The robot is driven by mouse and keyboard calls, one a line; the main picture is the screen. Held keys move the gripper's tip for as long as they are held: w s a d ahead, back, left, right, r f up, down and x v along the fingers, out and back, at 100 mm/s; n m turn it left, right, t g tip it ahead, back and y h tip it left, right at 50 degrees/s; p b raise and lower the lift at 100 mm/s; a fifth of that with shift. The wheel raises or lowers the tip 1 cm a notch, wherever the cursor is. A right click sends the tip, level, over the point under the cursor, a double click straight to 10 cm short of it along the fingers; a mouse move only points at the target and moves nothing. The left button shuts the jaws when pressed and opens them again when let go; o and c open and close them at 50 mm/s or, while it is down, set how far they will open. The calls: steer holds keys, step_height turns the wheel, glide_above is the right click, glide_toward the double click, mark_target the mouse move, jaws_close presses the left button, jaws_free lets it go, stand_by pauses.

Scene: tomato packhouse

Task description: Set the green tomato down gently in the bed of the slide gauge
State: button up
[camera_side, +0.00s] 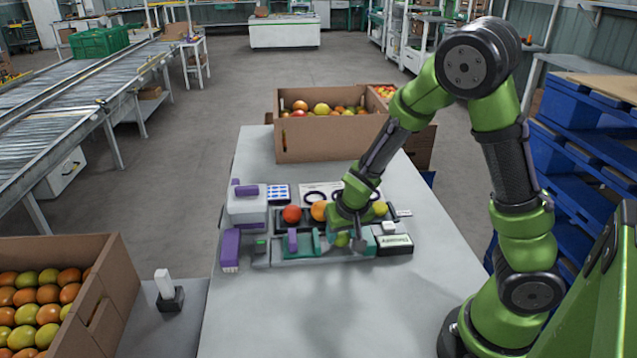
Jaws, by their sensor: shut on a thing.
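My gripper (349,236) points down over the right part of the slide gauge (292,258). It is shut on the green tomato (342,240), which shows low between the fingers. The gauge is a long grey bed with a purple slider and teal jaws, lying across the table. The tomato is at or just above the bed; I cannot tell whether it touches. My fingers hide part of the tomato and of the bed around it.
Behind the gauge, a dark tray holds a red tomato (291,214), an orange tomato (319,210) and a yellowish tomato (380,208). A white and purple device (247,207) stands left. A cardboard box (325,146) of tomatoes stands behind. The table front (300,315) is clear.

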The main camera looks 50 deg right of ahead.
steer(key=shift+f, duration=0.2)
steer(key=o, duration=0.8)
steer(key=shift+c, duration=1.4)
steer(key=shift+r, duration=3.5)
